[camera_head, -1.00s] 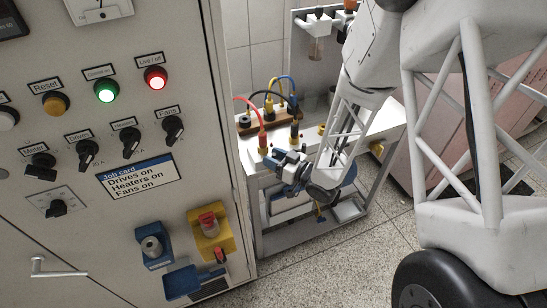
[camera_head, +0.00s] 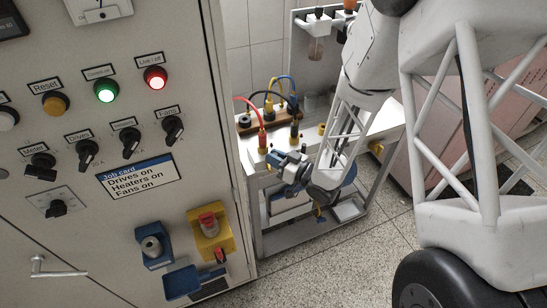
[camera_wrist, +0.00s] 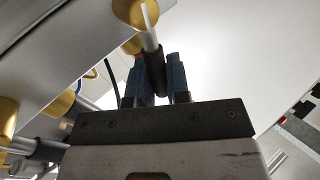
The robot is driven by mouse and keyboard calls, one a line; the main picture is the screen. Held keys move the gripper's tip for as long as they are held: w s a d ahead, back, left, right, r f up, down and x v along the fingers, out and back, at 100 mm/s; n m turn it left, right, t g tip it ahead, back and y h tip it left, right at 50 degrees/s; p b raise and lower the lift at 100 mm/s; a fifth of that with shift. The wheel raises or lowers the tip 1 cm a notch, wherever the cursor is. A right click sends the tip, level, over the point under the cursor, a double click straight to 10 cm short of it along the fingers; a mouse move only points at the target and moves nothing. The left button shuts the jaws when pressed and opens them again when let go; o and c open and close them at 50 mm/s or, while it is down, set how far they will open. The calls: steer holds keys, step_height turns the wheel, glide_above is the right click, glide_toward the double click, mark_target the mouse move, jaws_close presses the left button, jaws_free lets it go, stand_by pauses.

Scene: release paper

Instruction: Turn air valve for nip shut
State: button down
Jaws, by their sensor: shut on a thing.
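My gripper (camera_wrist: 157,80) is shut on a lever with a black grip (camera_wrist: 153,66) and a thin metal rod. The rod runs up to a round brass valve body (camera_wrist: 135,12) at the top of the wrist view. The two blue fingers stand on either side of the black grip. In the head view my gripper (camera_head: 277,160) is at the front of the white bench, below the hoses. There it hides the lever, and I cannot tell the valve's angle from that view.
The white bench (camera_head: 385,137) carries red, yellow and blue hoses on fittings. More brass fittings (camera_wrist: 62,103) sit along the metal edge left of my gripper. A control cabinet (camera_head: 100,215) with switches and a job card (camera_head: 138,177) stands at the left. Speckled floor (camera_head: 325,262) is open in front.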

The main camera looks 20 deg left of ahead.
steer(key=shift+w+d+f+m+t+y, duration=0.1)
steer(key=shift+w+d+m+t+y, duration=0.15)
steer(key=shift+m, duration=0.35)
steer(key=shift+w+d+f+m+t+y, duration=0.1)
steer(key=shift+w+d+m+y, duration=0.1)
steer(key=shift+m+y, duration=0.3)
steer(key=shift+w+d+f+m+t+y, duration=0.1)
steer(key=shift+w+d+m+t+y, duration=0.1)
steer(key=shift+m, duration=0.5)
steer(key=c, duration=1.1)
jaws_free()
steer(key=shift+d, duration=0.1)
steer(key=v, duration=0.7)
steer(key=shift+d, duration=0.2)
steer(key=shift+s+f, duration=0.1)
steer(key=shift+c, duration=0.2)
